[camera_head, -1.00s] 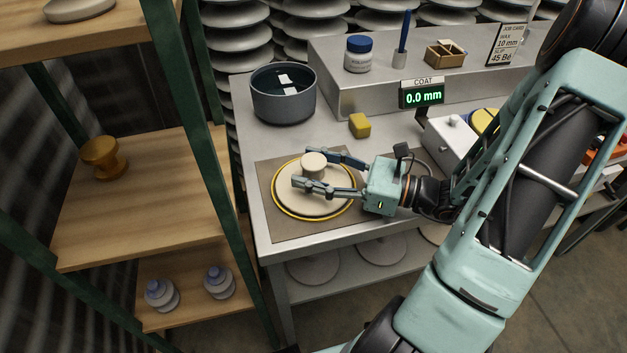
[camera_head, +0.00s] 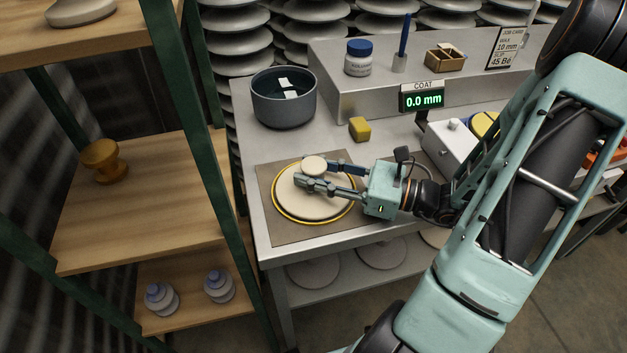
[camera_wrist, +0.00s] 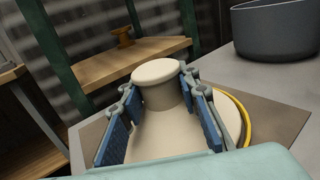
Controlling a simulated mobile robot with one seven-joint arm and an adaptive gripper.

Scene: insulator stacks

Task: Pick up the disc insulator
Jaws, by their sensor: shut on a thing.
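The disc insulator (camera_head: 308,207) is a cream, round disc with a raised knob (camera_head: 313,166) at its centre. It sits on a brown mat (camera_head: 264,184) inside a yellow ring (camera_head: 350,211) on the metal table. My gripper (camera_head: 320,175) reaches in from the right, with its fingers on both sides of the knob and shut on it. In the wrist view the knob (camera_wrist: 158,88) stands between the blue finger pads (camera_wrist: 160,120). The disc appears level and still down at the mat. The fingers hide part of the knob's lower side.
A dark grey bowl (camera_head: 283,108) and a yellow block (camera_head: 359,129) stand behind the mat. A green-post shelf (camera_head: 186,120) stands close at the left.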

